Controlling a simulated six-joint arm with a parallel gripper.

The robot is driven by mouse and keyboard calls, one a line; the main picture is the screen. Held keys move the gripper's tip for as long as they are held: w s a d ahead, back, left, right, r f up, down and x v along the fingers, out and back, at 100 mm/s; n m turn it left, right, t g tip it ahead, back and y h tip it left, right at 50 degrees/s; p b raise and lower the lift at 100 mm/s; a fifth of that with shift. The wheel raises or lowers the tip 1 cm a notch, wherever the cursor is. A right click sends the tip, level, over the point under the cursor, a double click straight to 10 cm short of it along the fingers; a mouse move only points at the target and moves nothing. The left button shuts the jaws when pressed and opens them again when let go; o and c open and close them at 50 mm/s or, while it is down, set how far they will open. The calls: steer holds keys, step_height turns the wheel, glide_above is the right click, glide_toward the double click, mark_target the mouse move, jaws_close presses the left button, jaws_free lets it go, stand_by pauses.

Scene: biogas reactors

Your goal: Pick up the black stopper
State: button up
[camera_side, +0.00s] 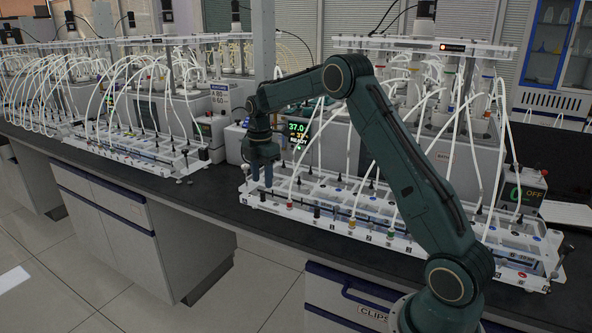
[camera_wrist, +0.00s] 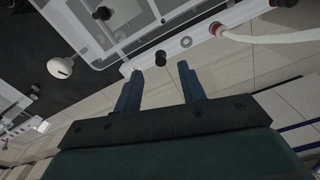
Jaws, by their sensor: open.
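A small black stopper (camera_wrist: 160,58) stands on the white front rail of the rack (camera_wrist: 130,68) in the wrist view, just beyond the gap between my fingertips. My gripper (camera_wrist: 162,82) is open and empty, with its two blue fingers apart and the stopper not between them. In the side view my gripper (camera_side: 262,183) points down over the left front corner of the near rack (camera_side: 340,229). Another black knob (camera_wrist: 102,13) sits farther back on the rack in the wrist view.
A white hose (camera_wrist: 265,38) joins a red fitting (camera_wrist: 215,29) on the rail right of the stopper. A white rounded knob (camera_wrist: 61,67) stands at the left. Several hoses arch over the near rack. Dark bench top (camera_side: 215,205) is clear left of the rack.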

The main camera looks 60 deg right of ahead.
mark_target(263, 192)
steer(key=shift+a+f, duration=0.1)
steer(key=shift+f, duration=2.5)
jaws_close()
